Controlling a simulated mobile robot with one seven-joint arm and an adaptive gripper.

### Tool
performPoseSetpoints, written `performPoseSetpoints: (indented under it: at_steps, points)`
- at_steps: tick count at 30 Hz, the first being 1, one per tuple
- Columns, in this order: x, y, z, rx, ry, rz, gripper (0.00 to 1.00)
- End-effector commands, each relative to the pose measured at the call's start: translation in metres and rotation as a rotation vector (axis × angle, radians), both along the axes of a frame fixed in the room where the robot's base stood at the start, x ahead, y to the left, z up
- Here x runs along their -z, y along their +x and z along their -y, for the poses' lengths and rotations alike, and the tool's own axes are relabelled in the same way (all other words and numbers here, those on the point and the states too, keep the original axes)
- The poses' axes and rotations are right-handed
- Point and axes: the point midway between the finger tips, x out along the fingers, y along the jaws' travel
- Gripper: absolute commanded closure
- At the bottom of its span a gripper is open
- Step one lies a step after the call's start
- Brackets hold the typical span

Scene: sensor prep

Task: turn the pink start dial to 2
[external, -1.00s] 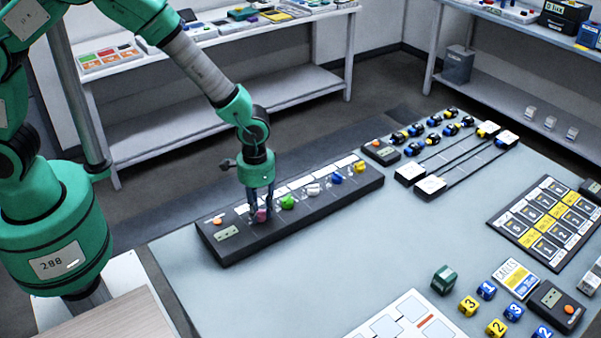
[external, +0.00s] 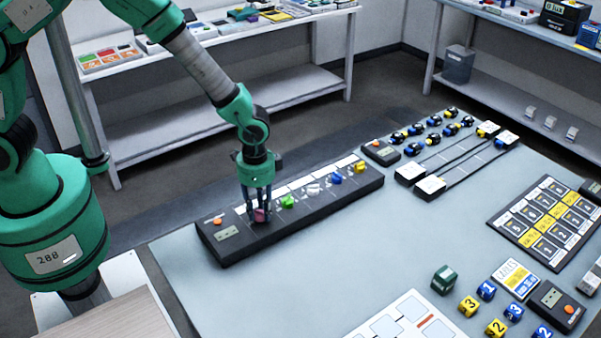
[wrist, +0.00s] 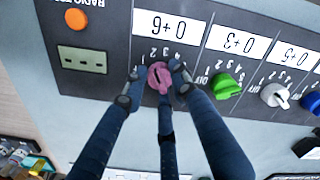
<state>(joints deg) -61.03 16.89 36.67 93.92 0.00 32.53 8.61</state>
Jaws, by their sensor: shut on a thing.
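The pink start dial (wrist: 158,79) is on a dark sloped panel (external: 315,208), near the panel's left end. It also shows in the external view (external: 260,216), partly hidden by my fingers. My gripper (wrist: 157,83) is shut on the dial, with a fingertip at each side and another finger below it in the wrist view. Small numbers and an OFF mark are printed around the dials. The fingers cover part of the pink dial's scale, so I cannot tell its exact setting.
A green dial (wrist: 225,86), a white dial (wrist: 274,95) and blue and yellow dials (external: 360,167) sit in a row to the right. An orange button (wrist: 76,19) and a small display (wrist: 82,59) are to the left. White label cards (wrist: 167,25) line the panel.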

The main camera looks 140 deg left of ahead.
Motion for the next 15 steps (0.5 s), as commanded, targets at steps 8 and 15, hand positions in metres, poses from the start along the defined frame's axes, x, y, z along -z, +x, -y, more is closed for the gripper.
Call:
performPoseSetpoints:
  at_steps: [8,15]
  points:
    - [-0.0009,0.0008,-0.0013,-0.001,0.002,0.002,0.69]
    - [-0.0005,0.0005,-0.0006,-0.001,0.001,0.001,0.54]
